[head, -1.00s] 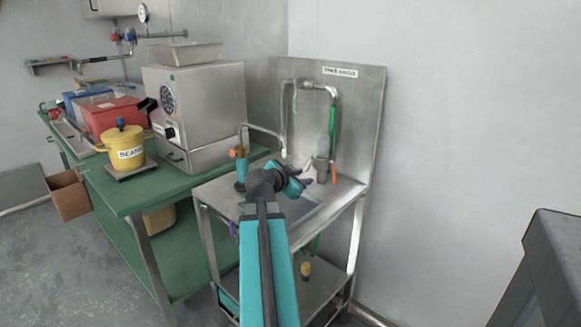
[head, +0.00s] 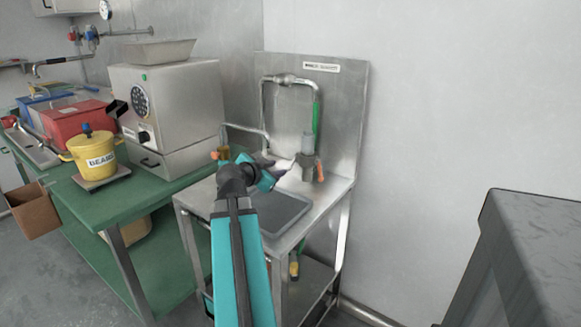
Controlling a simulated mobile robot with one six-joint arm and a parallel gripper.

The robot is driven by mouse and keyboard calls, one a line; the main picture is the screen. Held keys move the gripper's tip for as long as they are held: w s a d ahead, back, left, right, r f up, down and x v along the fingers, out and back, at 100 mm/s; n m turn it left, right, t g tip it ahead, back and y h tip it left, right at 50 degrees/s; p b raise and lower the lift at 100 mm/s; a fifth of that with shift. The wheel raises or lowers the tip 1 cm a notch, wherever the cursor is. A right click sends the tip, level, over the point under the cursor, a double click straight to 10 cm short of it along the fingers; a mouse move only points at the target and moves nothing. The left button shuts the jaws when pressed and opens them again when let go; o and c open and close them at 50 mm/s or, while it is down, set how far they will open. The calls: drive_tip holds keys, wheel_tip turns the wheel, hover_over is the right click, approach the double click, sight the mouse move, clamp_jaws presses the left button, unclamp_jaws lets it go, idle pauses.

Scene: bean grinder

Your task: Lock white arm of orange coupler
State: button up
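A dark grey coupler body (head: 307,166) with a translucent grey cylinder (head: 308,143) on top stands at the back of the steel stand. An orange arm (head: 321,173) slants down on its right side. A thin white arm (head: 285,165) sticks out to its left. My gripper (head: 270,165) is beside the outer end of the white arm, left of the coupler. Its fingers are small and partly hidden by my wrist; I cannot tell whether they touch the white arm or how far apart they are.
The steel stand (head: 325,192) has a tall backsplash with a bent pipe (head: 284,80) and green hose (head: 316,118). A grey recessed panel (head: 285,212) lies in its top. A green bench (head: 125,200) with a yellow pot (head: 92,152) is at left. A dark grey block (head: 515,250) stands at right.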

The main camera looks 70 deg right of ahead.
sight(291, 165)
drive_tip(key=shift+x, duration=6.85)
drive_tip(key=shift+f, duration=0.1)
clamp_jaws()
